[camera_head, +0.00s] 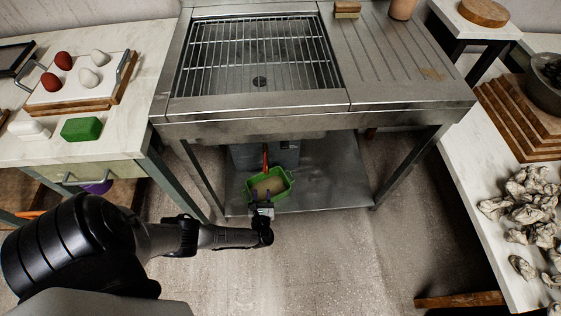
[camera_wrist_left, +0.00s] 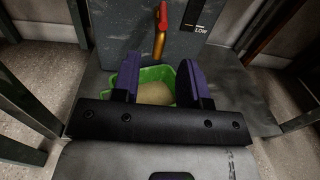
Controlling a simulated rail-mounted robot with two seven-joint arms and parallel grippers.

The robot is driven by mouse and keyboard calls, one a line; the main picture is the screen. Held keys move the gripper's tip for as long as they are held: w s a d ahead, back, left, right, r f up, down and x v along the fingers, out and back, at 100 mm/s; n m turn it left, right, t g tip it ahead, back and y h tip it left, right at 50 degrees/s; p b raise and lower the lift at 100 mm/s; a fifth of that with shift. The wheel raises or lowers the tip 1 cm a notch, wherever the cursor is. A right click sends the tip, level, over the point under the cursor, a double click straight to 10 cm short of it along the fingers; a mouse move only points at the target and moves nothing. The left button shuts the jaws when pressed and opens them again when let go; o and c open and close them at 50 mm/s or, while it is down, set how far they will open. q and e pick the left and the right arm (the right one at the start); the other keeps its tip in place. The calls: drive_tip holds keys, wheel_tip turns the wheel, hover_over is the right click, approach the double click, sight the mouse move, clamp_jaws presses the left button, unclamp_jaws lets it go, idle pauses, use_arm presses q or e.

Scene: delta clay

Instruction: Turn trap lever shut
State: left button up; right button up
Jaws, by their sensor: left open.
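The red-handled trap lever (camera_wrist_left: 162,16) sits on an orange-brass pipe at the front of a grey box (camera_wrist_left: 196,30) under the sink. In the head view the lever (camera_head: 265,155) is small and points roughly up and down. A green tub (camera_head: 284,177) with a tan layer in it stands below the pipe on the lower shelf. My left gripper (camera_head: 262,204) is at the near rim of the tub. In the left wrist view its fingers (camera_wrist_left: 158,78) are apart, with nothing clearly held, and the lever is beyond them. My right gripper is not in view.
The steel sink (camera_head: 260,60) with its wire grid stands over the lower shelf (camera_head: 335,180), with legs at both sides. A cabinet (camera_head: 90,170) is at the left. A counter with pale clay lumps (camera_head: 530,210) is at the right. The floor in front is clear.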

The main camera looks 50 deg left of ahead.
sight(264, 166)
use_arm(q)
drive_tip(key=w+a+m+b, duration=0.1)
drive_tip(key=w+a, duration=0.1)
drive_tip(key=a, duration=0.1)
drive_tip(key=w+a+b, duration=0.2)
drive_tip(key=a, duration=0.1)
drive_tip(key=w+a+m+b, duration=0.1)
drive_tip(key=w+a+b, duration=0.1)
drive_tip(key=w+a, duration=0.1)
drive_tip(key=shift+f+m, duration=0.2)
drive_tip(key=shift+m, duration=0.1)
drive_tip(key=shift+w+a+r+b, duration=0.1)
drive_tip(key=shift+w+a+b, duration=0.25)
drive_tip(key=shift+w+a, duration=0.15)
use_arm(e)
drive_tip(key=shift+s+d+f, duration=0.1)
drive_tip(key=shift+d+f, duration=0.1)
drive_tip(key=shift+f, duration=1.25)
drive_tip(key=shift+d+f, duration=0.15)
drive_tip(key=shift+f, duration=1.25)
use_arm(q)
drive_tip(key=shift+a, duration=0.1)
clamp_jaws()
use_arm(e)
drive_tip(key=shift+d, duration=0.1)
